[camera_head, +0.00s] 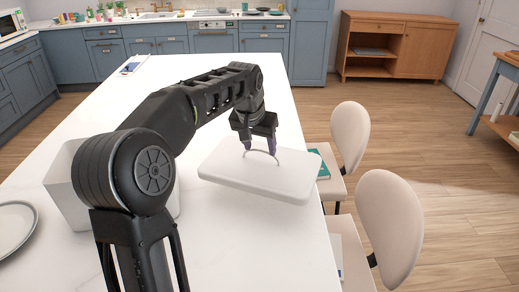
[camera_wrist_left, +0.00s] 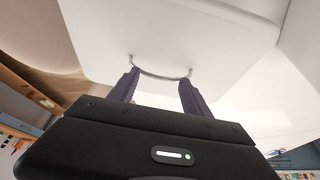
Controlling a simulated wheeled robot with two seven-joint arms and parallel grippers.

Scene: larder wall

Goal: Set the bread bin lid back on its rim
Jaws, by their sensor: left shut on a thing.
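The bread bin lid (camera_head: 262,181) is a white slab with rounded corners and a thin arched metal handle (camera_head: 262,153). My left gripper (camera_head: 260,150) is shut on the lid at its handle. The lid appears to be held a little above the white table, tilted slightly. In the left wrist view the lid (camera_wrist_left: 170,40) fills the top, with the handle (camera_wrist_left: 160,75) between the two fingers (camera_wrist_left: 158,90). The white bread bin (camera_head: 62,187) stands on the table at the left, largely hidden behind my left arm; its rim is mostly covered. My right gripper is not in view.
The white table (camera_head: 240,262) is clear around the lid. A plate (camera_head: 14,228) lies at the left edge. A tablet-like item (camera_head: 131,67) lies at the far end. Two cream chairs (camera_head: 388,225) stand along the right side, with a green book (camera_head: 322,167) on one seat.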

